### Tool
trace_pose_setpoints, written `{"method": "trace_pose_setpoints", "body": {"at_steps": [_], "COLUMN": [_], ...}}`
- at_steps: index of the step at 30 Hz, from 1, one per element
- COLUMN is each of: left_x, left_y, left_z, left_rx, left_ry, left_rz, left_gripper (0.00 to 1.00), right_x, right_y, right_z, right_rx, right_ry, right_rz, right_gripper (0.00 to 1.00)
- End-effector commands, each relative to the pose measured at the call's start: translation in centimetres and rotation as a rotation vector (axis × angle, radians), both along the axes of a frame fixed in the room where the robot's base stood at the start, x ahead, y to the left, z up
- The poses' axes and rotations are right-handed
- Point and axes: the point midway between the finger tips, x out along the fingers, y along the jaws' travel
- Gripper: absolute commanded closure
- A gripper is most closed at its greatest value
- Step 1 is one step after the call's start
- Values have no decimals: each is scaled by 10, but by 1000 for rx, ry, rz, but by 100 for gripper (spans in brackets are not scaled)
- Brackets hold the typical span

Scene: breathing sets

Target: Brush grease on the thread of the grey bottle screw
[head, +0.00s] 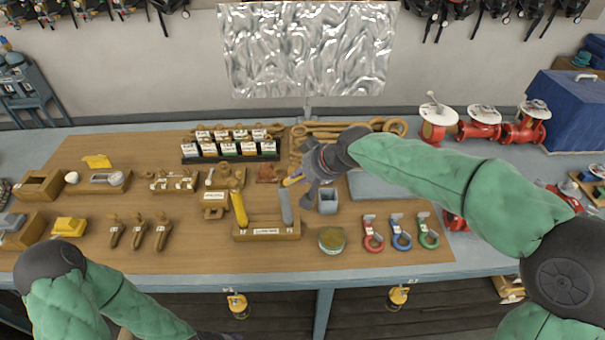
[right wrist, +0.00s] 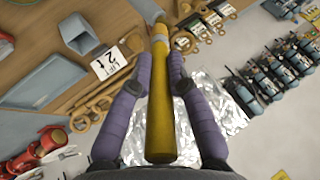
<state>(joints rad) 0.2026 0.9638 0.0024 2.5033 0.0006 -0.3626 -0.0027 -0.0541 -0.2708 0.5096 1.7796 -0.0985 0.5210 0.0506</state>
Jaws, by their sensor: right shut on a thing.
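My right gripper (head: 306,178) is above the middle of the bench, shut on a yellow-handled brush (right wrist: 160,110). Its purple fingers (right wrist: 161,62) lie on both sides of the handle. The brush's yellow end (head: 291,180) points left and down in the head view. A grey upright piece, apparently the grey bottle screw (head: 286,208), stands in a wooden holder (head: 265,234) just below that end. I cannot tell whether they touch; the thread is too small to make out. A similar yellow piece (head: 239,208) stands beside it. A round tin (head: 332,240), perhaps grease, sits to the right.
A grey square cup (head: 328,201) stands just right of the holder. Red, blue and green shackles (head: 401,240) lie farther right. Labelled blocks (head: 230,149) and wooden holders stand behind and left. Red valves (head: 480,125) line the back right.

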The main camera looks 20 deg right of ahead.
Motion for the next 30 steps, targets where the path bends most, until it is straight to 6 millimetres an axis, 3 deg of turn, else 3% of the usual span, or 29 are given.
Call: {"method": "trace_pose_setpoints", "body": {"at_steps": [30], "left_x": [0], "left_y": [0], "left_z": [6], "left_rx": [0], "left_ry": [0], "left_rz": [0], "left_gripper": [32], "right_x": [-31], "right_y": [-15], "right_z": [28], "right_rx": [1], "right_ry": [-2], "right_rz": [-1], "right_gripper": [100]}}
